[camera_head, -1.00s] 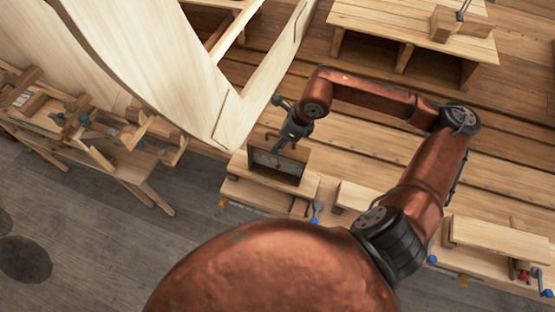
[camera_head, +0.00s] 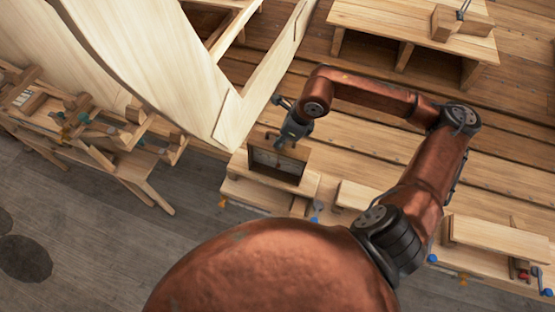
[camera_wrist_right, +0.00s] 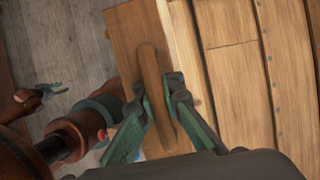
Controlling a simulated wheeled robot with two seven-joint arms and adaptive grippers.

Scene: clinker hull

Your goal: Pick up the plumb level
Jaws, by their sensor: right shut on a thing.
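The plumb level (camera_head: 277,166) looks like an upright wooden frame with a dark face. It stands on the low bench just below the pale hull's tip. My right gripper (camera_head: 281,142) is at its top edge. In the right wrist view, my right gripper (camera_wrist_right: 160,97) is shut with a teal finger on each side of a rounded brown wooden bar (camera_wrist_right: 150,65), above a flat brown board. I cannot tell whether the frame is clear of the bench. A small dark claw shape at the left of the wrist view may be my left gripper; its jaws are unclear.
The pale planked hull (camera_head: 160,60) rises close to the left of my right gripper. A trestle bench (camera_head: 110,150) with tools stands at the left. Another wooden bench (camera_head: 415,35) stands at the top right. Blue-handled clamps (camera_head: 315,213) edge the low bench. Grey floor is open at lower left.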

